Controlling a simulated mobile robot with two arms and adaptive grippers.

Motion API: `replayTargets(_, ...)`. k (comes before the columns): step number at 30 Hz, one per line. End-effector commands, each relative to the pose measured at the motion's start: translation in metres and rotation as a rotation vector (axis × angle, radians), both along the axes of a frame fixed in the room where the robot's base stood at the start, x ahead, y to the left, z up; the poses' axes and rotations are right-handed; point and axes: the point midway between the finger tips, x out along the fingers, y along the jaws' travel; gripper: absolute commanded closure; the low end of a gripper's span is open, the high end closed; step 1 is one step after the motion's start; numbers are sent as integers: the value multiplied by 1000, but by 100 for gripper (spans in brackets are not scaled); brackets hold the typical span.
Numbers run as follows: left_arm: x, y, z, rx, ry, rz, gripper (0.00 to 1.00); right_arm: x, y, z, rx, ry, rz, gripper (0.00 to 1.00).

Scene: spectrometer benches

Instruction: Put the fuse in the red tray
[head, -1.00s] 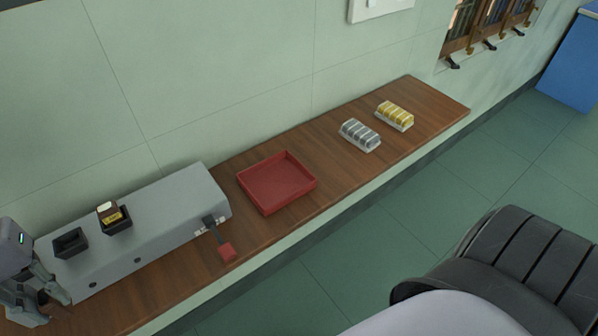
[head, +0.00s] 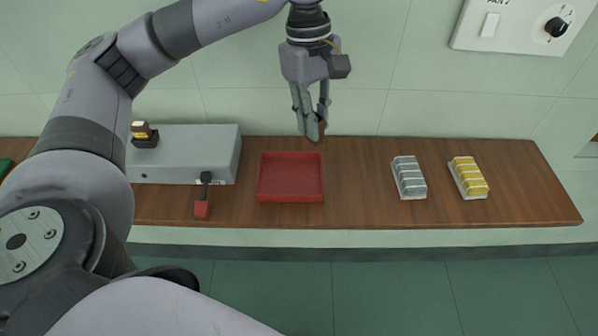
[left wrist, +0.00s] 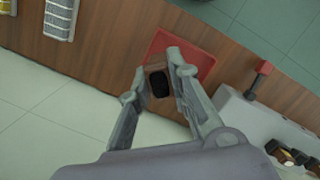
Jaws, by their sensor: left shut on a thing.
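The red tray (head: 290,178) lies on the wooden bench, empty as far as I can see. My left gripper (head: 314,128) points down, above and behind the tray's back right corner in the head view. It is shut on a brown block with a black end, which looks like the fuse (head: 321,134); the fingers partly hide it. In the left wrist view the fuse (left wrist: 157,84) sits between the fingertips (left wrist: 158,72), with the tray (left wrist: 203,64) beyond them. My right gripper is not in view.
A grey box (head: 205,150) left of the tray bears a brown and yellow piece (head: 143,134) in a black socket. Its red-handled lever (head: 202,208) sticks out in front. Silver (head: 409,177) and yellow (head: 468,177) ribbed blocks stand right. Bench between is clear.

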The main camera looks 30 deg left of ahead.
Motion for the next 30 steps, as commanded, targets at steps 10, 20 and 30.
replayTargets(10, 7, 47, 34, 0, -2, 744, 100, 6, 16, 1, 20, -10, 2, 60)
replayTargets(20, 6, 56, 12, 3, 5, 885, 100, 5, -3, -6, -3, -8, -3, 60)
replayTargets(30, 5, 57, -71, 7, 6, 884, 100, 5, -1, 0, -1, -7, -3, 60)
